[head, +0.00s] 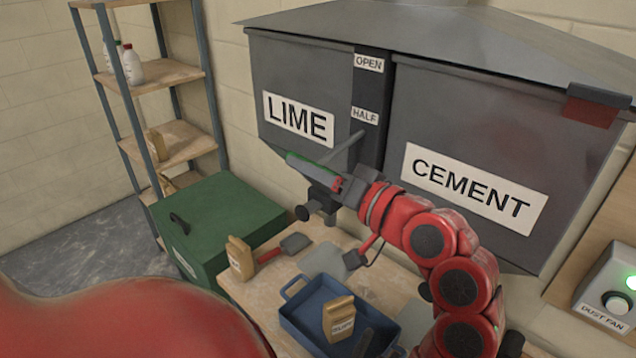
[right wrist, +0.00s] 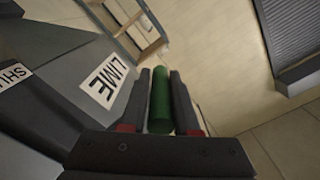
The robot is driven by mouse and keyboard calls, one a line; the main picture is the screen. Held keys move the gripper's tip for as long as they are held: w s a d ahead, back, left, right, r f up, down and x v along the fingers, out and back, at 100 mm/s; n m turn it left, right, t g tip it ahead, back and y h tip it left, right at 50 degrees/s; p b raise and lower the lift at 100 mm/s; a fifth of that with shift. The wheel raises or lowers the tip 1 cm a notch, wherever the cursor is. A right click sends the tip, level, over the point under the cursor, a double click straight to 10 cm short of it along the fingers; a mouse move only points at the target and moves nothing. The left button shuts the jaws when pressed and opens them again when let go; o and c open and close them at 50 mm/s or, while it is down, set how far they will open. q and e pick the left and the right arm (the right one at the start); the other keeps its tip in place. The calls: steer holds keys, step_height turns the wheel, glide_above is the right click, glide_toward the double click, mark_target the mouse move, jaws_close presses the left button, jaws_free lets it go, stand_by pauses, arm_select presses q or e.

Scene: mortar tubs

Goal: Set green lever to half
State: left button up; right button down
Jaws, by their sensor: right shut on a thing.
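The green lever has a green grip (head: 298,160) in front of the lime hopper (head: 290,70); its grey bar (head: 345,146) slopes up towards the dark label strip (head: 371,90). In the head view the bar's far end appears just below the HALF label (head: 364,116), with the OPEN label (head: 369,63) higher up. My right gripper (head: 318,174) is shut on the green grip. In the right wrist view the grip (right wrist: 160,100) lies between the two fingers, and a partly cut SHUT label (right wrist: 14,74) shows at the left. My left gripper is not in view.
The cement hopper (head: 490,130) stands on the right. Below my right arm, a table (head: 240,288) holds a blue tray (head: 292,318), packets and a trowel. A green box (head: 225,215) and shelves (head: 165,78) stand left. A dust fan switch box (head: 606,290) is at far right.

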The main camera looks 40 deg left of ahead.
steer(key=shift+r+b, duration=0.3)
steer(key=shift+r, duration=0.75)
steer(key=c, duration=1)
jaws_free()
steer(key=o, duration=0.3)
steer(key=shift+w, duration=0.2)
steer(key=shift+s, duration=0.15)
steer(key=shift+w+d+b, duration=0.15)
steer(key=shift+d+b, duration=0.9)
steer(key=shift+d, duration=1.85)
steer(key=shift+w+d+b, duration=0.15)
steer(key=shift+d+b, duration=0.95)
steer(key=shift+d, duration=1.8)
steer(key=shift+w+d+b, duration=0.15)
steer(key=shift+d+b, duration=0.9)
steer(key=shift+d, duration=1.85)
